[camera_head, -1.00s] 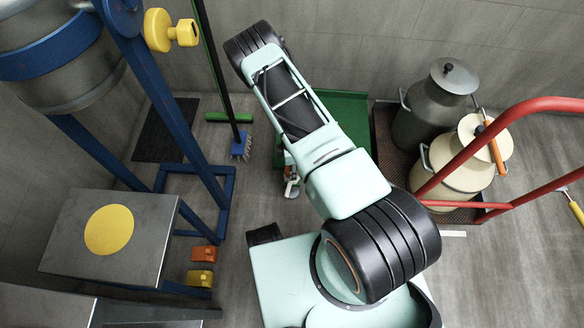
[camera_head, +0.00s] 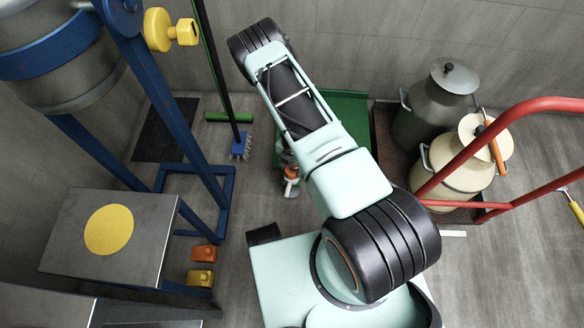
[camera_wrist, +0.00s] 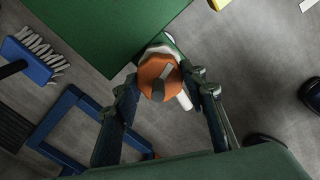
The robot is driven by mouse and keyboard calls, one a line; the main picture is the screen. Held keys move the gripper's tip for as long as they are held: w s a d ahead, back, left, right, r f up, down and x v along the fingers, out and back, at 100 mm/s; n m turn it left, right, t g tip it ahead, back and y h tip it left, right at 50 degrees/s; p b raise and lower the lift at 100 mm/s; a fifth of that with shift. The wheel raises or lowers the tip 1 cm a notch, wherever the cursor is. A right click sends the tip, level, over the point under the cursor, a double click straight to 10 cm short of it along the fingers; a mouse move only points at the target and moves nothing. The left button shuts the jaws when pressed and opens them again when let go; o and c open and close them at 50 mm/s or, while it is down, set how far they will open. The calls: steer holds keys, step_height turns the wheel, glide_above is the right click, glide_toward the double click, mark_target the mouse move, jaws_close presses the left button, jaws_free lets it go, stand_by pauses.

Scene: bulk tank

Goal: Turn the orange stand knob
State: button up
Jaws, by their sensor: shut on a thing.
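The orange knob (camera_wrist: 158,78) shows in the wrist view as a round cap with a grey bar across it. My gripper (camera_wrist: 164,82) has one finger on each side of it and is shut on it. A pale part shows just behind the knob. In the head view, the orange knob (camera_head: 291,172) shows as a small patch left of my forearm. My gripper's fingers are mostly hidden there by my arm. A green panel (camera_wrist: 100,30) lies right beside the knob, and its green surface (camera_head: 348,112) also shows behind my arm.
A broom (camera_head: 241,145), metal cans (camera_head: 435,110) and a red rail (camera_head: 465,150) are near.

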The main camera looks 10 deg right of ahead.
mark_target(293, 170)
steer(key=shift+r+n, duration=0.1)
steer(key=shift+n, duration=1)
steer(key=o, duration=1.2)
steer(key=shift+c, duration=0.2)
step_height(293, 170, up, 12)
steer(key=shift+s, duration=0.2)
steer(key=shift+d, duration=0.1)
